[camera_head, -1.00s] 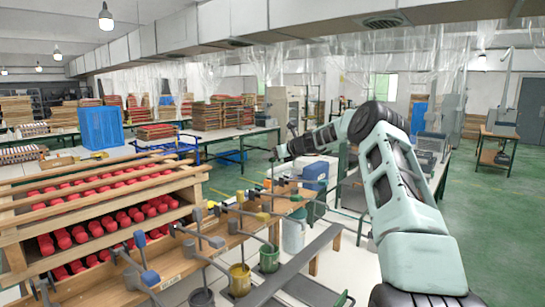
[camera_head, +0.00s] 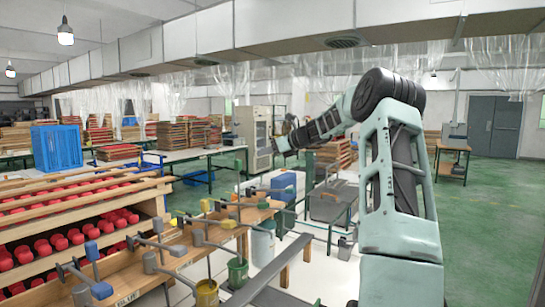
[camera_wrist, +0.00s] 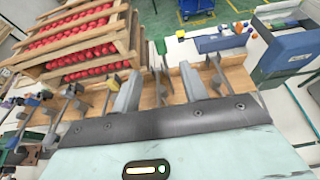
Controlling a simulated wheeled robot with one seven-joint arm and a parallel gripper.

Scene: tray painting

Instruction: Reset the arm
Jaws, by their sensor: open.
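My arm is raised on the right of the head view and bends over to the left. My gripper (camera_head: 277,147) shows small at its far end, in the air above the wooden workbench area. In the wrist view my gripper (camera_wrist: 160,84) has its two grey fingers spread apart, with nothing between them. Behind the fingers the wrist view shows the wooden bench (camera_wrist: 236,78) and a wooden rack of red pieces (camera_wrist: 80,42).
Grey clamp-like tools stand along the wooden bench (camera_head: 187,241). A green bucket (camera_head: 237,272) and a yellow bucket (camera_head: 206,293) hang in front. Green floor at right (camera_head: 490,220) is clear.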

